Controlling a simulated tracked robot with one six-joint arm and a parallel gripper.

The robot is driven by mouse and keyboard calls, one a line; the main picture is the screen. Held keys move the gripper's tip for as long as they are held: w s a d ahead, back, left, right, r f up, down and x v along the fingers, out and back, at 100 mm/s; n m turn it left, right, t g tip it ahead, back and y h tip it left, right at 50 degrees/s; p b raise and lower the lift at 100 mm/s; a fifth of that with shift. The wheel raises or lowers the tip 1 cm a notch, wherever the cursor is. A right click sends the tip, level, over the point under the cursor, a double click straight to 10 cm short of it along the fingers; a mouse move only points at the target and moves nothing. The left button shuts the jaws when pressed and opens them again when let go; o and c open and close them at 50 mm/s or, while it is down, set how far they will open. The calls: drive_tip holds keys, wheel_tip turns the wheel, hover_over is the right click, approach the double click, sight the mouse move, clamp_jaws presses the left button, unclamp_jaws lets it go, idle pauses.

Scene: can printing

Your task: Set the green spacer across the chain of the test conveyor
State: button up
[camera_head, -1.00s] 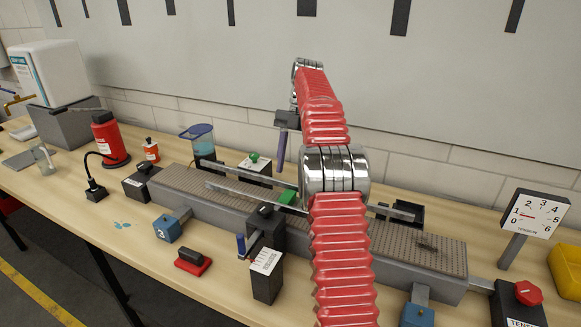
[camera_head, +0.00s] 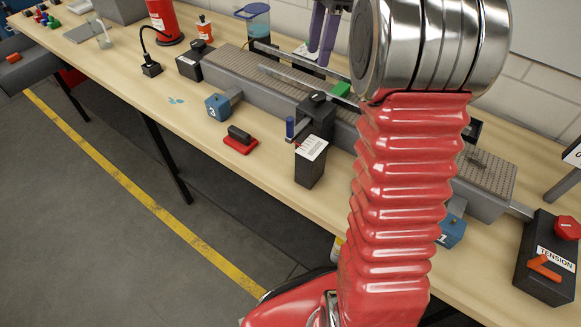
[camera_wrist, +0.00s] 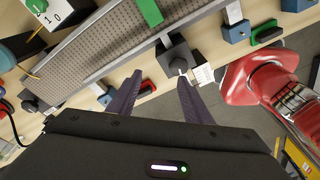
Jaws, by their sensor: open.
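The green spacer (camera_head: 340,89) is on the test conveyor, beside the light guide rails and near the black sensor block. In the wrist view the spacer (camera_wrist: 150,12) is a green strip at the top edge, lying crosswise over the brown chain (camera_wrist: 112,48); its far end is cut off. The conveyor (camera_head: 222,80) has a grey body with a dotted chain top. My gripper (camera_head: 324,32) is at the top of the head view, beyond the spacer. In the wrist view its two purple fingers (camera_wrist: 157,95) are apart with nothing between them.
The black block (camera_head: 316,118) with a labelled box stands at the conveyor's near side. Blue block 3 (camera_head: 217,107), a red-and-black pad (camera_head: 240,140) and the tension box (camera_head: 548,260) are on the bench. A blue-rimmed beaker (camera_head: 254,22) stands behind. Bench at front left is mostly clear.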

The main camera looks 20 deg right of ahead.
drive_tip(key=s+a+m+t+h, duration=0.25)
drive_tip(key=s+a+m, duration=0.55)
drive_tip(key=s+a, duration=0.4)
drive_tip(key=s+a+f+m+t, duration=0.3)
drive_tip(key=s+a+f+m, duration=0.2)
drive_tip(key=s+f+m, duration=0.3)
drive_tip(key=shift+s+a+f+y, duration=0.3)
drive_tip(key=shift+s+f+y, duration=0.05)
drive_tip(key=shift+s, duration=1.55)
drive_tip(key=shift+t, duration=0.25)
drive_tip(key=shift+c, duration=0.3)
